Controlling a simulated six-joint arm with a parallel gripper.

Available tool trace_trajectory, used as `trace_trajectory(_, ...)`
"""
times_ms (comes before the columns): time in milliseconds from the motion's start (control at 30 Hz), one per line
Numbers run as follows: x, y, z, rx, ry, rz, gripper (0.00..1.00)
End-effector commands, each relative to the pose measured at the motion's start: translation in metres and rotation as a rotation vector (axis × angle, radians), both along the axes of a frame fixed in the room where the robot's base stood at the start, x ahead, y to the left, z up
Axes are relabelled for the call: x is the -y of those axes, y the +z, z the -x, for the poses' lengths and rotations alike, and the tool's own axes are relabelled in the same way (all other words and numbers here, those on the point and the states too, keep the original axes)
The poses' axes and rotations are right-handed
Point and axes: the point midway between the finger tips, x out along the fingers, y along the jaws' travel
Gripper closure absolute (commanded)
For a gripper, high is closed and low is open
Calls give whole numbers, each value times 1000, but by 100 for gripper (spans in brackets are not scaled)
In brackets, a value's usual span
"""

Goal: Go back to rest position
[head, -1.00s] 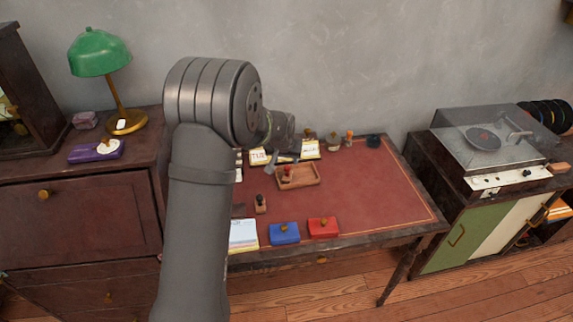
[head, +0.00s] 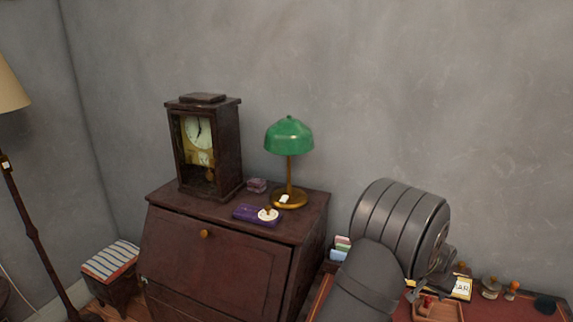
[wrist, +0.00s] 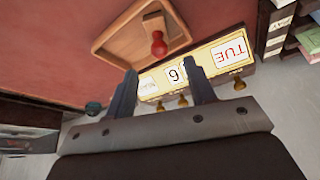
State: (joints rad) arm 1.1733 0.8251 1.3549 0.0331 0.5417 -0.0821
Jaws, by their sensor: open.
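My gripper (wrist: 162,72) is open, with its two fingers apart and nothing between them. In the wrist view it hangs over a perpetual calendar (wrist: 205,62) that shows "TUE" and "6", upside down in the picture. A wooden tray (wrist: 112,30) with a red-handled stamp (wrist: 158,44) lies just beyond the fingers. In the head view my arm stands at the lower right and its bulky wrist hides most of the gripper. The tray (head: 452,312) and part of the calendar (head: 461,287) show beside it.
A dark cabinet (head: 215,262) stands left of my arm, bearing a clock (head: 206,140), a green lamp (head: 289,135) and a purple box (head: 250,215). Several stamps stand at the desk's back right. In the wrist view, a shelf (wrist: 285,35) is at the right. The wall above is bare.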

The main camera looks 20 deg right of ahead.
Motion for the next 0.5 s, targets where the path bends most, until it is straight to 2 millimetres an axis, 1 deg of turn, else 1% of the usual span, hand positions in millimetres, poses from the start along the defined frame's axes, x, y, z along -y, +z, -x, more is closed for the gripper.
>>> trace_trajectory(33, 3, -9, -2, -1, 0, -2, 50)
trace_trajectory(100, 7, -20, -4, 0, 0, -1, 50)
trace_trajectory(500, 31, -78, -15, -1, 0, -2, 50)
